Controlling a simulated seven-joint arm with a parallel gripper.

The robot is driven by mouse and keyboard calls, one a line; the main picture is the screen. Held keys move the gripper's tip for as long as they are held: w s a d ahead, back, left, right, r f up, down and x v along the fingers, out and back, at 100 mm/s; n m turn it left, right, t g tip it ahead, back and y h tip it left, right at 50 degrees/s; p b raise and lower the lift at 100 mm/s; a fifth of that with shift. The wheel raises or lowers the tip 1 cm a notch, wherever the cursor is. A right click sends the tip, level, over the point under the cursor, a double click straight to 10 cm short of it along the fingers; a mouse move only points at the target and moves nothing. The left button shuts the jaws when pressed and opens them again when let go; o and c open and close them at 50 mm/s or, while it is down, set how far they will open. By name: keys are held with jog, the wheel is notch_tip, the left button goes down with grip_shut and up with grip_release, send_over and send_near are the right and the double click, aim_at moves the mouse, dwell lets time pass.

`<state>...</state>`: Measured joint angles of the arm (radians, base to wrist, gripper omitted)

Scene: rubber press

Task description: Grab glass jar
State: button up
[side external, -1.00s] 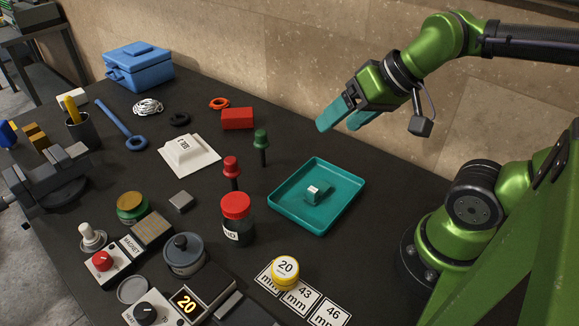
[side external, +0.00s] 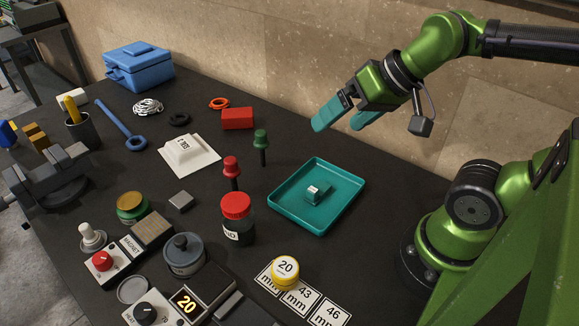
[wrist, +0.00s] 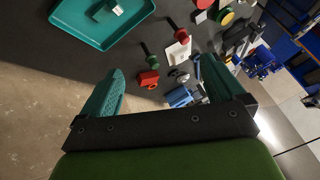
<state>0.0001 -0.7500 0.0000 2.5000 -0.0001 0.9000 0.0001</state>
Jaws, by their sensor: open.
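A dark glass jar with a red lid and a white label (side external: 238,222) stands upright on the table, left of the teal tray. My gripper (side external: 346,117) is in the air above and behind the tray, well away from the jar. Its two teal fingers are apart with nothing between them. In the wrist view, my gripper (wrist: 160,68) also shows spread and empty. A red shape at the top edge of that view may be the jar lid, but I cannot tell.
The teal tray (side external: 285,222) holds a small block. A red-topped tool (side external: 232,168) and a green-topped tool (side external: 261,142) stand behind the jar. A grey lidded pot (side external: 184,256) is to its left. A yellow 20 weight (side external: 285,270) sits on number cards in front.

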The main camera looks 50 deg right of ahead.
jog(key=shift+a, duration=0.1)
jog(key=n+g+h, duration=0.2)
jog(key=g, duration=0.5)
send_over(236, 202)
notch_tip(236, 202, down, 2)
notch_tip(236, 202, down, 10)
jog(key=shift+s+f, duration=0.1)
jog(key=shift+f, duration=3.4)
jog(key=shift+r, duration=0.1)
jog(key=c, duration=1.4)
